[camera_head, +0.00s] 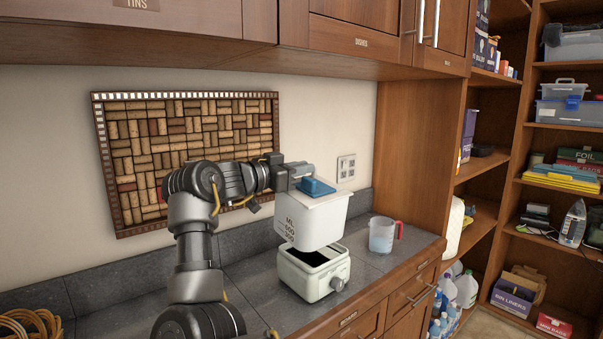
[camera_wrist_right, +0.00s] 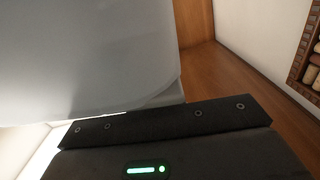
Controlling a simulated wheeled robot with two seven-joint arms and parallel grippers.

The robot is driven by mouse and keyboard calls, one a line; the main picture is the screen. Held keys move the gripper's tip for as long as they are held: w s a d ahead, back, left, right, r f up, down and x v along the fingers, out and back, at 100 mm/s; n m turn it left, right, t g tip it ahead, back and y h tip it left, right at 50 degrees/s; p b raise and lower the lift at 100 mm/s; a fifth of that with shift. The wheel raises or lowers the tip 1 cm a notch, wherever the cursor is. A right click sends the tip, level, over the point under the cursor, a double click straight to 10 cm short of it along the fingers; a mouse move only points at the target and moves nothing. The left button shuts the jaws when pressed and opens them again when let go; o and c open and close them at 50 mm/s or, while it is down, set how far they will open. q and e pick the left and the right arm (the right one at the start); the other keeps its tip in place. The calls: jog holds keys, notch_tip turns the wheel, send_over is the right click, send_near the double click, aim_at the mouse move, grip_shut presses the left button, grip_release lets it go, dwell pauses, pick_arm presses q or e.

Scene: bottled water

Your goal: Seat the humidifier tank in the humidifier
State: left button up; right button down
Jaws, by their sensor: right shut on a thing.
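The humidifier tank (camera_head: 311,220) is a white translucent box with dark markings on its side and a blue cap (camera_head: 316,187) on top. My right gripper (camera_head: 304,178) is shut on the tank at its top, beside the blue cap. The tank is held upright just above the humidifier base (camera_head: 314,274), a cream box with a dark open top and a knob at its right front. The tank covers the rear of the opening, and I cannot tell whether they touch. In the right wrist view the tank (camera_wrist_right: 90,55) fills the upper left. My left gripper is not in view.
A clear measuring jug (camera_head: 382,235) with a red handle stands on the grey counter (camera_head: 262,300), right of the base. The backsplash and cork board (camera_head: 185,150) are behind. Cabinets (camera_head: 360,42) hang above.

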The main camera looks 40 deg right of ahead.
jog(key=shift+s+a+r+b, duration=0.3)
jog(key=shift+s+a+r, duration=0.15)
jog(key=shift+s+a, duration=0.15)
jog(key=shift+s, duration=0.1)
